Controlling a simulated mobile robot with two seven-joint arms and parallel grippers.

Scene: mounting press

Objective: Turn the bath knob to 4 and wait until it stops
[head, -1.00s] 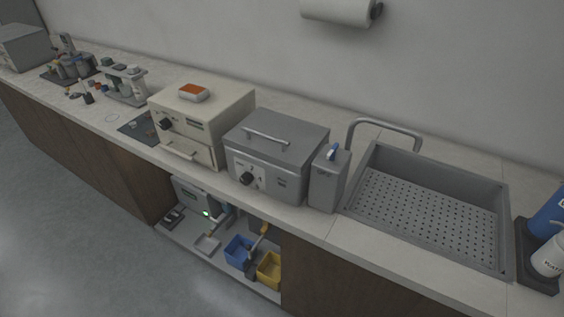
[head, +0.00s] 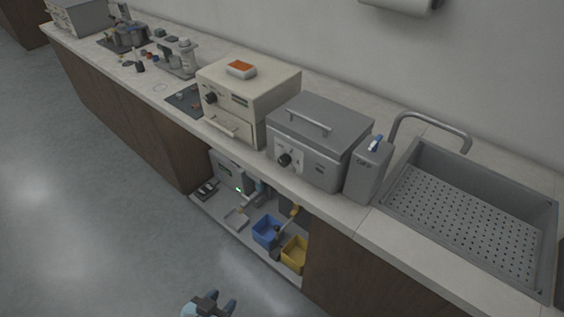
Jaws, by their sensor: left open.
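The bath is a grey metal box (head: 318,140) with a lid and a bar handle, standing on the counter in the head view. Its black knob (head: 284,160) sits on a pale dial plate on the front face. The dial marks are too small to read surely, so I cannot tell the setting. My left gripper (head: 224,301) shows at the bottom edge, open and empty, over the floor and well apart from the bath. My right gripper is not in view.
A cream oven (head: 247,98) stands left of the bath. A grey box with a blue-and-white lever (head: 368,170) and a sink (head: 470,205) are to its right. Blue (head: 267,231) and yellow (head: 297,254) bins sit on the low shelf. The floor in front is clear.

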